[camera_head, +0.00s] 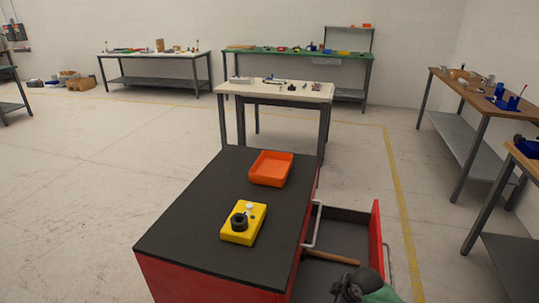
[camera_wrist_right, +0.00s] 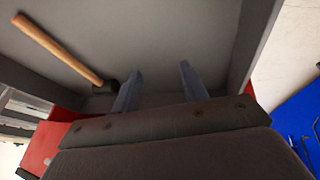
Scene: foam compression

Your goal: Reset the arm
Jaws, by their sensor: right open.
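My right gripper (camera_wrist_right: 161,72) is open and empty in the wrist view. Its two grey fingers point into the open grey drawer. In the head view my right arm's dark end (camera_head: 355,286) shows at the bottom, over the front of the drawer (camera_head: 345,235); its fingers cannot be made out there. A hammer (camera_wrist_right: 62,46) with a wooden handle and dark head lies in the drawer, left of the fingers and apart from them in the wrist view. Its handle (camera_head: 332,257) also shows in the head view. My left gripper is not in view.
The drawer belongs to a red cabinet with a black top (camera_head: 190,225). An orange tray (camera_head: 270,168) and a yellow box (camera_head: 243,223) with a black round part stand on it. A white-topped table (camera_head: 275,90) stands behind. Floor to the right is clear up to the benches.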

